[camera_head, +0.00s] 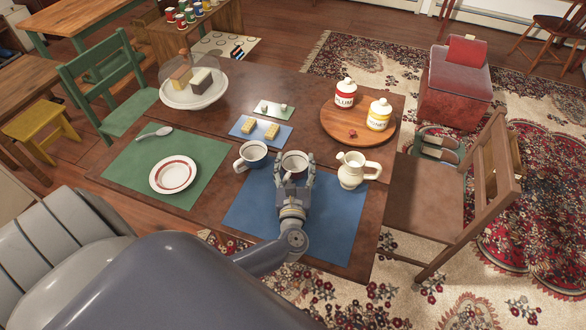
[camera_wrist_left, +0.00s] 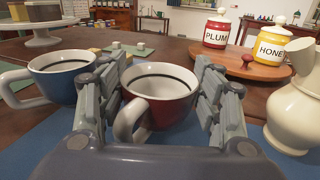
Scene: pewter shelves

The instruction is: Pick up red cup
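The red cup (camera_wrist_left: 165,100) is white inside with a dark band below the rim and a white handle. It stands upright on the blue placemat (camera_head: 240,205); in the head view the cup (camera_head: 295,160) is partly hidden by my left gripper (camera_head: 295,168). In the left wrist view my left gripper (camera_wrist_left: 160,75) is open, with one finger on each side of the cup. The handle points toward the wrist camera. I cannot tell whether the fingers touch the cup's sides. My right gripper is not in view.
A blue cup (camera_head: 252,154) stands close on the left, and a cream pitcher (camera_head: 352,172) on the right. Behind are a small blue mat with yellow blocks (camera_head: 239,129) and a round board (camera_head: 334,124) with plum and honey jars. The placemat's front is clear.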

